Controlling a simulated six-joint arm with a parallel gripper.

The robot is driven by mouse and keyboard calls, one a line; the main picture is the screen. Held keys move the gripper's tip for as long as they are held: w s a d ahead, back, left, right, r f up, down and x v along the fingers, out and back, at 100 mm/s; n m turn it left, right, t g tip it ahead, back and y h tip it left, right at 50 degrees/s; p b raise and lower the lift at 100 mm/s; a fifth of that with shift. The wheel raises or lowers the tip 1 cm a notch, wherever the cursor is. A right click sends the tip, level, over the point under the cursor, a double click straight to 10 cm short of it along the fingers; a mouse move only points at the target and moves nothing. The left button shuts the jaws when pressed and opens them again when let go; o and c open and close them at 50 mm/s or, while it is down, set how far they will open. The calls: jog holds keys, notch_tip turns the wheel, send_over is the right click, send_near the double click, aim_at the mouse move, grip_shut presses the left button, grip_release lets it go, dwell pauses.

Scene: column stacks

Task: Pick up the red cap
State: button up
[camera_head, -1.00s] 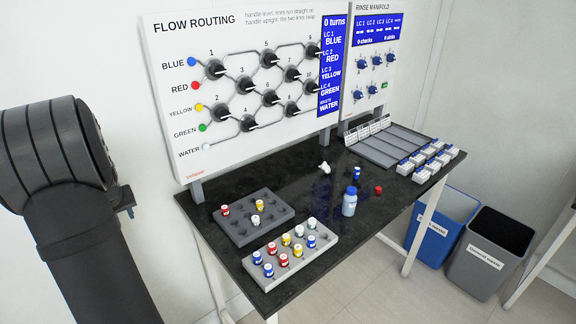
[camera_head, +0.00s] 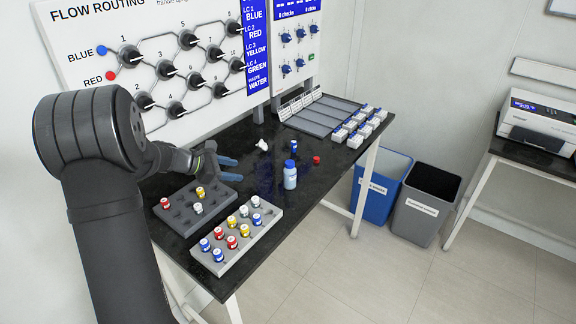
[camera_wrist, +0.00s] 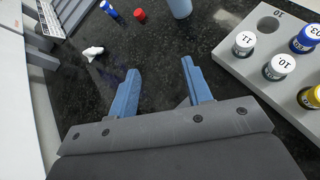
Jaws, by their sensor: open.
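The red cap (camera_head: 316,160) lies on the black bench near its front right edge, to the right of the blue-capped bottle (camera_head: 290,175). In the wrist view the red cap (camera_wrist: 140,14) shows at the top, beyond the fingertips and next to a small blue item (camera_wrist: 108,8). My gripper (camera_head: 230,168) is over the left part of the bench, above the back of the dark rack. In the wrist view its two blue fingers (camera_wrist: 160,90) are apart with nothing between them. A clear gap separates them from the cap.
A light rack (camera_head: 268,226) of capped vials stands at the front, with a dark rack (camera_head: 222,200) behind it. A white object (camera_head: 262,145) and a blue item (camera_head: 294,145) lie towards the back. The flow panel (camera_head: 75,45) rises behind. Bins (camera_head: 378,185) stand right of the bench.

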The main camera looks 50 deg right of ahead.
jog(key=d+n, duration=0.1)
jog(key=d+n+h, duration=0.1)
jog(key=d+f+n+h, duration=0.1)
jog(key=d+n, duration=0.1)
jog(key=shift+s+t, duration=0.3)
jog(key=shift+t, duration=0.1)
jog(key=x, duration=1.2)
jog(key=shift+w+r, duration=0.1)
jog(key=shift+r, duration=0.15)
jog(key=shift+x, duration=2.65)
jog(key=shift+r, duration=0.2)
grip_shut()
